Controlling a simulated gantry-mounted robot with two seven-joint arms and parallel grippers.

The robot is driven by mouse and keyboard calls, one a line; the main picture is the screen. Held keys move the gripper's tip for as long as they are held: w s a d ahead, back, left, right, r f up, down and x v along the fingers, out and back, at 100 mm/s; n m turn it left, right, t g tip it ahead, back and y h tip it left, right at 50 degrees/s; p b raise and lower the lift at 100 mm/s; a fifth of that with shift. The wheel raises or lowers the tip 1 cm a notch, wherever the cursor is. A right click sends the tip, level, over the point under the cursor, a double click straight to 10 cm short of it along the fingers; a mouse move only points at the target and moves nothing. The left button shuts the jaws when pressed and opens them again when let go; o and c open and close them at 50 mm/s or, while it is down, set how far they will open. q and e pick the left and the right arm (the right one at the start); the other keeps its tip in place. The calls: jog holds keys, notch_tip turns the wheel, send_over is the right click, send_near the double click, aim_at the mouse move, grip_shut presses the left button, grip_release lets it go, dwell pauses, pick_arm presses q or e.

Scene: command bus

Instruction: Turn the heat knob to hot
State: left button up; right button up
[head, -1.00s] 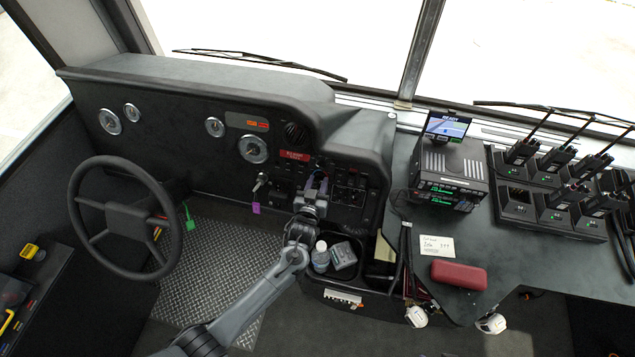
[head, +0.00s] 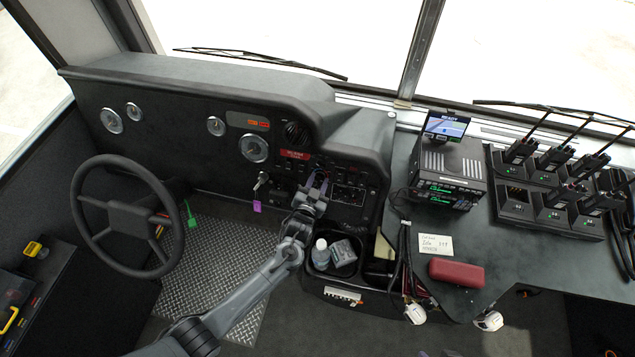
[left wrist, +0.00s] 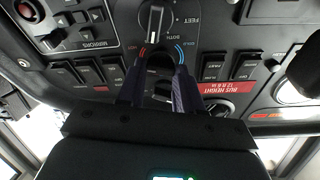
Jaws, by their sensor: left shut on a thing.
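The heat knob (left wrist: 160,63) is a dark knob on the dash panel, with a red arc on one side and a blue arc on the other in the left wrist view. My left gripper (left wrist: 158,76) has its two dark fingers on either side of the knob and is shut on it. The fingers cover much of the knob, so I cannot tell where it points. In the head view my left gripper (head: 317,182) reaches the lower centre of the dash, and the knob is hidden there. My right gripper is not in view.
Another knob (left wrist: 155,18) with a white pointer mark sits close to the heat knob. Rocker switches (left wrist: 215,68) and a red bus height label (left wrist: 228,88) surround it. A bottle (head: 320,254) stands in a bin below my arm. The steering wheel (head: 125,217) is to the left.

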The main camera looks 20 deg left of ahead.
pick_arm(q)
jog(key=o, duration=0.8)
jog(key=shift+c, duration=0.2)
jog(key=s+r, duration=0.2)
jog(key=s, duration=0.8)
jog(key=shift+s+d+b, duration=0.35)
jog(key=shift+d+b, duration=0.05)
